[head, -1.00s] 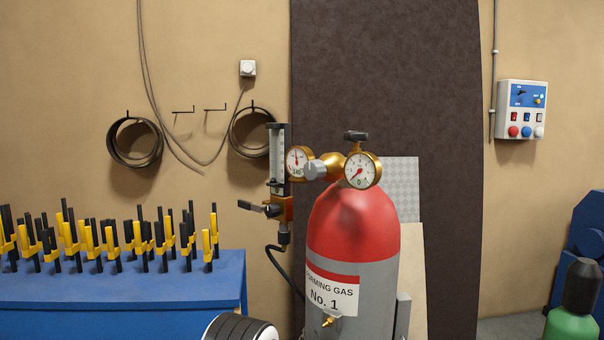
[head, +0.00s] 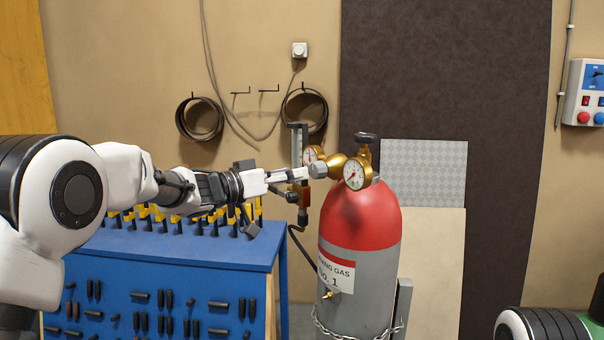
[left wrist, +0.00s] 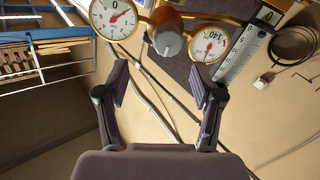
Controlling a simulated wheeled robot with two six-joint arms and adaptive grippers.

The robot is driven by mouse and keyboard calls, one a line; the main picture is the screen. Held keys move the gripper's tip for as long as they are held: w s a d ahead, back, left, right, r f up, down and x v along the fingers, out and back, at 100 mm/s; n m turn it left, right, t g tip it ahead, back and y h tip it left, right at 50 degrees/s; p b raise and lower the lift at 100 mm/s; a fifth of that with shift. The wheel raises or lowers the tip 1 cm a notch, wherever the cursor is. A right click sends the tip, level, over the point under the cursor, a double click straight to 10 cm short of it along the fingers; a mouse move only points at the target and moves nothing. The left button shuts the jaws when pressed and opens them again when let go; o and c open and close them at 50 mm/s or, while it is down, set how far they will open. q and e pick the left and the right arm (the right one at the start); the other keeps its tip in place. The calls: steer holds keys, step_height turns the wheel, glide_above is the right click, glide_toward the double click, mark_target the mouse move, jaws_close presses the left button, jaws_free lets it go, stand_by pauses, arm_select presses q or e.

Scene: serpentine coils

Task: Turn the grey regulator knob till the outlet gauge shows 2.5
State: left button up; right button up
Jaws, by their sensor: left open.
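The grey regulator knob (head: 318,170) sits on the left of the brass regulator (head: 340,163) above a red-topped gas cylinder (head: 360,219). My left gripper (head: 303,174) is just left of it; in the left wrist view the gripper (left wrist: 160,84) is open and empty. The knob (left wrist: 168,42) shows there beyond the fingertips, roughly between them but not enclosed. A gauge with a 0 mark (left wrist: 115,18), probably the outlet one, has its needle towards the 0; I cannot read it exactly. It faces me in the head view (head: 357,171). The other gauge (left wrist: 209,44) is marked 140.
A glass-tube flowmeter (head: 298,155) stands close behind my left gripper. A blue bench (head: 170,252) with several yellow-and-black tools lies below my left arm. A chain (head: 360,331) crosses the cylinder. A control box (head: 585,95) hangs on the right wall.

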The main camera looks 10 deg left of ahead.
mark_target(313, 171)
arm_select(q)
steer(key=shift+w+d+f+p, duration=0.15)
steer(key=shift+w+p, duration=0.15)
steer(key=shift+w, duration=0.35)
steer(key=shift+w+d+f+p, duration=0.1)
steer(key=shift+w+p, duration=0.15)
steer(key=shift+w, duration=0.35)
steer(key=x, duration=0.1)
steer(key=p+x, duration=0.1)
steer(key=x, duration=0.1)
steer(key=p+x, duration=0.1)
steer(key=x, duration=0.1)
steer(key=shift+s+d+r, duration=0.1)
steer(key=shift+s+d, duration=0.05)
steer(key=shift+d, duration=0.3)
steer(key=shift+d+p, duration=0.35)
steer(key=shift+w+a+f, duration=0.25)
steer(key=shift+w+a, duration=0.05)
steer(key=shift+w, duration=0.1)
steer(key=c, duration=1.1)
steer(key=shift+s+d+r, duration=0.1)
steer(key=shift+s+d, duration=0.05)
steer(key=shift+s, duration=0.05)
steer(key=shift+c, duration=0.2)
